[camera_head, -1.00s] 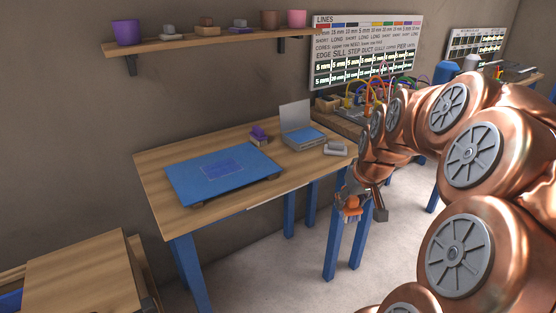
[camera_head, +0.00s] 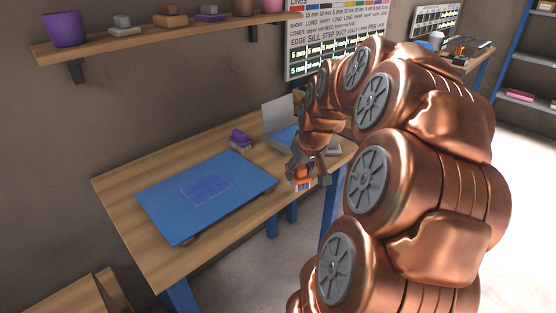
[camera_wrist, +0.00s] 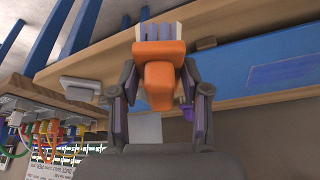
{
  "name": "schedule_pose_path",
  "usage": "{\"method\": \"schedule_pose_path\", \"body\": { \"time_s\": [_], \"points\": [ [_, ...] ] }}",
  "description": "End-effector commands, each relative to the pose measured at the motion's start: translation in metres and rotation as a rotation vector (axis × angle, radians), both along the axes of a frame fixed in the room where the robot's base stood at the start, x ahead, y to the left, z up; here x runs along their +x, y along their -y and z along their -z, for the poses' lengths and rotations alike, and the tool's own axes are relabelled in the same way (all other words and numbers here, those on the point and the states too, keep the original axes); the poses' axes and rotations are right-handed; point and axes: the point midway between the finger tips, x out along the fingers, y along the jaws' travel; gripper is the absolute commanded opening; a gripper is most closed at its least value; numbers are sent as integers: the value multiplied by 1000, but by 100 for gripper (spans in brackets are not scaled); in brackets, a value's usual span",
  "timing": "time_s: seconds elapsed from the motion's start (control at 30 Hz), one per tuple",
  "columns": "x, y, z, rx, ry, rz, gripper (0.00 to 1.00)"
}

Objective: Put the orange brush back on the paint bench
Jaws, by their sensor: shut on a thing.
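The orange brush (camera_head: 302,174) is in my gripper (camera_head: 305,181), with its pale bristle end down. In the wrist view the orange brush (camera_wrist: 160,68) sits between both fingers of my gripper (camera_wrist: 161,95), which are shut on its body. The wooden bench (camera_head: 125,205) with blue legs stands below and left of it. The brush is by the bench's front right edge; I cannot tell whether it is over the top or just off it. A purple brush-like thing (camera_head: 240,140) stands at the back of the bench.
A blue panel (camera_head: 165,215) covers much of the bench top. An open laptop-like device (camera_head: 280,120) stands at the back right. A wall shelf (camera_head: 110,45) holds pots and blocks. Cables and connectors (camera_wrist: 45,130) show on a neighbouring bench. Bare wood lies along the front edge.

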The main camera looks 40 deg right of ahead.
Motion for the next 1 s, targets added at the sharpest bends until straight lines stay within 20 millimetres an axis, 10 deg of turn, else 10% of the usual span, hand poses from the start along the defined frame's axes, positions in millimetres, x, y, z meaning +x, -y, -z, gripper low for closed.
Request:
{"method": "schedule_pose_path", "body": {
  "time_s": [0.7,1.0],
  "points": [
    [101,38,8,-1,2,0,18],
    [113,42,13,0,0,0,18]
  ]
}}
